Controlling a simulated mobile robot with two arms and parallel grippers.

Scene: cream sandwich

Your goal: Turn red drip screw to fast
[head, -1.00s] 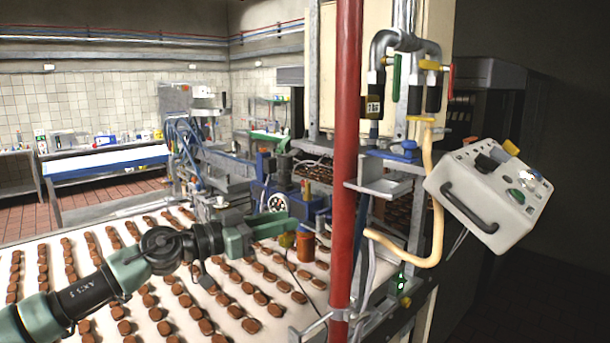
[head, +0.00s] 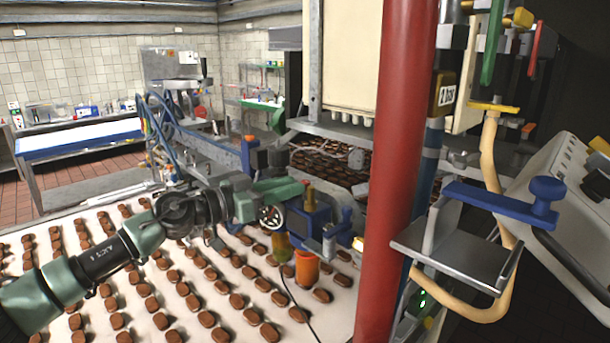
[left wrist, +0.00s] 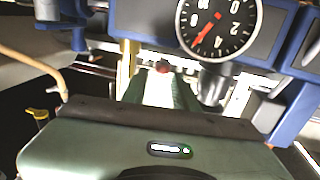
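My left gripper (head: 285,190) reaches in from the left at the blue dosing unit (head: 305,222), above the chocolate belt. In the left wrist view its two green fingers (left wrist: 162,85) stand apart with a bright gap between them. A small red knob (left wrist: 162,67), which looks like the red drip screw, shows in that gap near the fingertips. I cannot tell whether the fingers touch it. A round black dial (left wrist: 218,28) with a red needle is just above and right of it. The screw's setting is not readable. My right gripper is not in view.
An orange jar (head: 306,268) and a yellow-green jar (head: 282,248) sit below the dosing unit. A red post (head: 395,170) rises to the right. Rows of chocolates lie on the white belt (head: 215,325). A grey control box (head: 565,215) is far right.

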